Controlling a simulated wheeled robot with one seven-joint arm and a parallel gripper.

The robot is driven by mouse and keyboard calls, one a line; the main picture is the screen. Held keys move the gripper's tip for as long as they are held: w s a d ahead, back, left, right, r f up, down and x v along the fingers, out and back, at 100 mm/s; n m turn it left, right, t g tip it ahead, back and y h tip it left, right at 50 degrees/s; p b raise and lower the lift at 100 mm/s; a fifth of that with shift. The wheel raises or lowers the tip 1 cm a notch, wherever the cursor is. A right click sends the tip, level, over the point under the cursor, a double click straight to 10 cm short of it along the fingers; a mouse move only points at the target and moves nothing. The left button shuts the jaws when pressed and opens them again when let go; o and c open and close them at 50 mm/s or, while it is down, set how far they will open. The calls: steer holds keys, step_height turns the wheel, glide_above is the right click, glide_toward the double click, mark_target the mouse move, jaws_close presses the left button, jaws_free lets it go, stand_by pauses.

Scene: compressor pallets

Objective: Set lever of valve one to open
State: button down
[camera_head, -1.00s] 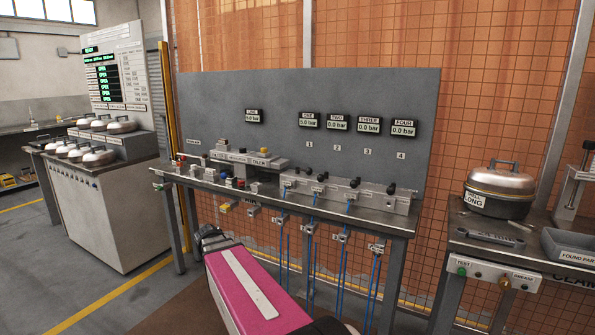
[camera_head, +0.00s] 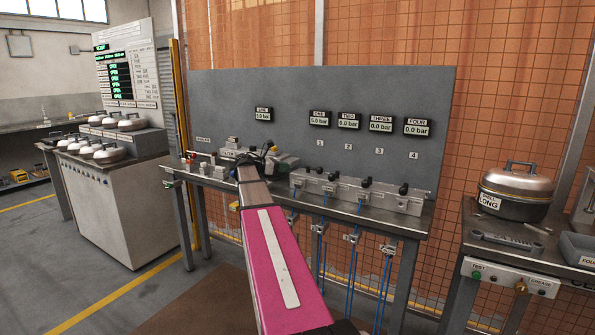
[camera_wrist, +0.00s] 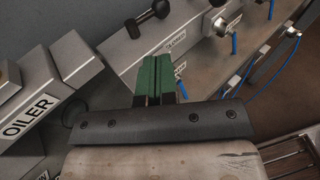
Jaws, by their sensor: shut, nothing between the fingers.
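The grey valve block (camera_head: 355,194) sits on the bench, with small black-knobbed levers along its top. In the wrist view, a lever with a black knob (camera_wrist: 159,9) stands on the block near its left end, beyond my fingertips. It looks like valve one's lever, but its label is not readable. My gripper (camera_head: 284,161) is over the bench at the block's left end. In the wrist view, its green fingers (camera_wrist: 155,78) are together and empty, apart from the lever. My arm hides part of the bench.
The oiler unit (camera_wrist: 33,112) is close to the left of my fingers. Gauge one (camera_head: 319,118) on the grey back panel (camera_head: 400,92) reads 0.0 bar. Blue hoses (camera_head: 352,270) hang below the bench. A side bench with a round pot (camera_head: 516,190) stands at right.

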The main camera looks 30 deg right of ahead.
mark_target(317, 170)
steer(key=x, duration=1.3)
steer(key=shift+s+f, duration=0.1)
steer(key=shift+f, duration=0.05)
steer(key=shift+d, duration=0.55)
steer(key=shift+a, duration=0.55)
steer(key=s+v, duration=0.1)
steer(key=v, duration=1.2)
steer(key=shift+a, duration=0.3)
